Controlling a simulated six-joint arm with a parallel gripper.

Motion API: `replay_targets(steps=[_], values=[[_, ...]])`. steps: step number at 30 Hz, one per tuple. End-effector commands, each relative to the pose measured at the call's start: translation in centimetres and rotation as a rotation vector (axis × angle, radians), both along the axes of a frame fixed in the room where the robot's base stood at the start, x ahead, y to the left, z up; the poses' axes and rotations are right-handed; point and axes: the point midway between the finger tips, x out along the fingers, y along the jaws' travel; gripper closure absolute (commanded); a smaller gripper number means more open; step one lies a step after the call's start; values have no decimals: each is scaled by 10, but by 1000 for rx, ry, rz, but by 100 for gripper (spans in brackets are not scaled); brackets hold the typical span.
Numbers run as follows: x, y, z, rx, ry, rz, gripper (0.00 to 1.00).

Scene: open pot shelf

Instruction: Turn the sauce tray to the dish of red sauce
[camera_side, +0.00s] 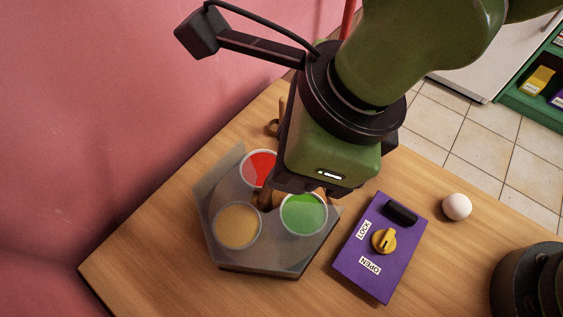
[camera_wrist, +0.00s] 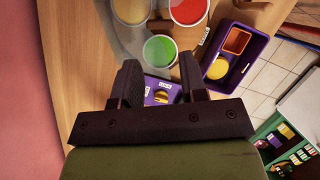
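The sauce tray (camera_side: 215,195) is a grey, many-sided tray on the wooden table in the side view. It carries a dish of red sauce (camera_side: 260,166) at the back, a mustard-yellow dish (camera_side: 237,226) at the front left and a green dish (camera_side: 303,213) at the front right. A brown part shows between the dishes, partly hidden by my gripper. The wrist view shows the red dish (camera_wrist: 188,9) and green dish (camera_wrist: 160,50) beyond my fingers. My gripper (camera_wrist: 160,62) is open, its two fingers apart with nothing between them. In the side view its body hangs over the tray's back right and hides the fingertips.
A purple box (camera_side: 352,253) with a yellow knob (camera_side: 384,240) and LOCK and OPEN labels lies right of the tray. A white ball (camera_side: 456,207) is farther right. Another purple holder (camera_wrist: 248,78) shows in the wrist view. A pink wall (camera_side: 90,110) borders the table's left.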

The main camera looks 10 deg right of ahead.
Motion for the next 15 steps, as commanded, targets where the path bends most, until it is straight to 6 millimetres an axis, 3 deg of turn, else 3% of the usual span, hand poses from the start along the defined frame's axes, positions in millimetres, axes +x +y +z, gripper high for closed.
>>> replay_targets(steps=[9, 15], values=[[13, 25, 1, -267, -93, 812, 61], [16, 30, 5, -348, -93, 1211, 61]])
